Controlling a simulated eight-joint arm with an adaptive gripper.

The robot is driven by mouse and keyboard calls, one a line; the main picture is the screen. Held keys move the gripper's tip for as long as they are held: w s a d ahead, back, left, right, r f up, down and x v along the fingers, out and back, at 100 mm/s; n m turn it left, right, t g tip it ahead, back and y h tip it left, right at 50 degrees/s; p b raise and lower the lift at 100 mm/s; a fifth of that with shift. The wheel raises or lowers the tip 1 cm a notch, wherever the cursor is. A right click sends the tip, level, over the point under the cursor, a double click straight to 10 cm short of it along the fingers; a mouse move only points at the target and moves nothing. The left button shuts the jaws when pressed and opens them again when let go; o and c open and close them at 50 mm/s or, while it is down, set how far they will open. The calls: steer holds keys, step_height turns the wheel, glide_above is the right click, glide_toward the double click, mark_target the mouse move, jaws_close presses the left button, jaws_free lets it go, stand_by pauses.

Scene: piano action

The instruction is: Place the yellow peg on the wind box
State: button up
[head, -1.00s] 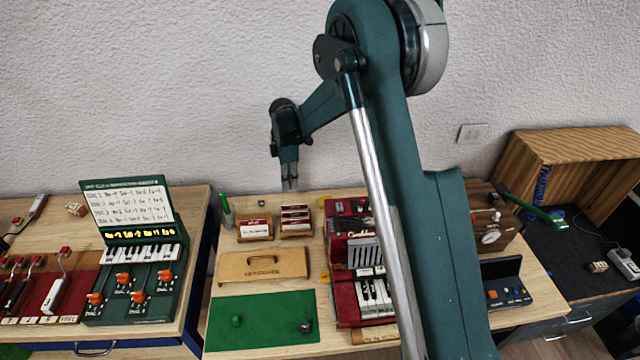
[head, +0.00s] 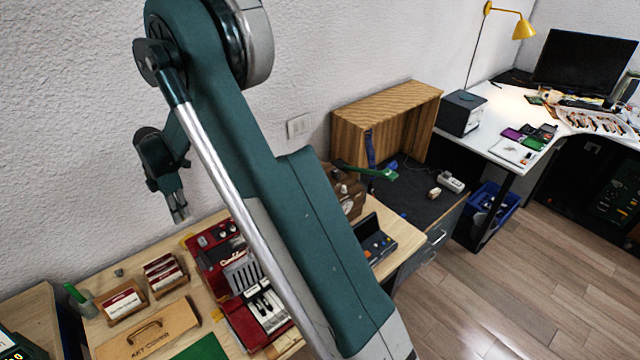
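My gripper (head: 181,214) hangs pointing down above the back of the wooden table, left of my upper arm. Its fingers look close together, and I cannot tell whether they are shut. I see nothing clearly held. A small yellow piece (head: 186,240) shows at the back left of the red keyboard instrument; I cannot tell whether it is the yellow peg. A brown wooden box (head: 347,188) stands at the table's back right, partly hidden by my arm. It may be the wind box, but no label is readable.
The red keyboard instrument (head: 216,250) is partly behind my arm. Card holders (head: 120,302), a key cover (head: 147,334) and a green mat (head: 203,349) lie to its left. A dark console (head: 374,243), a striped wooden case (head: 388,119) and a white desk (head: 490,135) are right.

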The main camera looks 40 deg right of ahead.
steer(key=s+d+r+p, duration=0.1)
steer(key=s+d+r, duration=0.15)
steer(key=d, duration=0.75)
steer(key=s+d+r+m+p, duration=0.15)
steer(key=s+d, duration=0.25)
steer(key=d, duration=0.5)
steer(key=s+d+r+n+p, duration=0.1)
steer(key=s+d+r+p, duration=0.15)
steer(key=d, duration=0.75)
steer(key=s+d+r+p, duration=0.1)
steer(key=s+d+r, duration=0.1)
steer(key=s+d, duration=0.7)
steer(key=s+d+r+m+p, duration=0.1)
steer(key=s+d+r, duration=0.2)
steer(key=s+d, duration=0.6)
steer(key=shift+d+r+p, duration=0.3)
steer(key=shift+d, duration=0.3)
steer(key=shift+f, duration=0.15)
steer(key=shift+f, duration=2.8)
steer(key=shift+f, duration=2.1)
steer(key=shift+f, duration=0.15)
